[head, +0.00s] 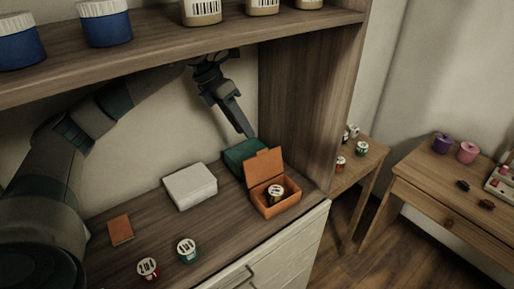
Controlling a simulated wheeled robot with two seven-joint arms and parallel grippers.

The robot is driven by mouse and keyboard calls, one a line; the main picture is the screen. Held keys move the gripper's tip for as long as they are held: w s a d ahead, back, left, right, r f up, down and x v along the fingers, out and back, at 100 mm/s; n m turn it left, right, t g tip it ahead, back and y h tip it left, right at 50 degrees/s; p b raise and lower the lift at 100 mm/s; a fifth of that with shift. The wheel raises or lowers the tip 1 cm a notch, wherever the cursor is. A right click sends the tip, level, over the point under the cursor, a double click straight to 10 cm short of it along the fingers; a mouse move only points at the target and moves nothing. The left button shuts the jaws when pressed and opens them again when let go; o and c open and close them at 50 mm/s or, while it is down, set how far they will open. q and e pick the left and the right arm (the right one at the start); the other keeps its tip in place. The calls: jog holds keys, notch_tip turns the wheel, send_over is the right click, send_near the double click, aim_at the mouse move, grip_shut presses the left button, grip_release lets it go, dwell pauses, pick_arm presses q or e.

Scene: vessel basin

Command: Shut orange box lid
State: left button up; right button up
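The orange box (283,204) stands on the wooden shelf near its right end, by the side panel. Its lid (263,165) is up, hinged at the back, roughly upright. A small jar with a dark body and white label lid (275,193) sits inside the box. My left gripper (249,134) hangs above and behind the raised lid, pointing down, with a small gap between its tips and the lid in the picture. Its fingers show as one dark narrow shape, so their opening is unclear. My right gripper is out of view.
A dark green box (240,152) stands just behind the orange lid. A white box (190,187) is to the left. An orange-brown flat piece (120,229) and two small jars (187,250) (148,269) lie further left and front. An upper shelf (180,55) hangs overhead.

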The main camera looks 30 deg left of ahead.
pick_arm(q)
jog(key=p, duration=0.3)
send_over(262, 164)
jog(key=a, duration=0.3)
notch_tip(262, 164, down, 7)
jog(key=shift+w+d+f+p, duration=0.35)
jog(key=shift+w+f, duration=0.2)
jog(key=shift+f, duration=0.1)
grip_shut()
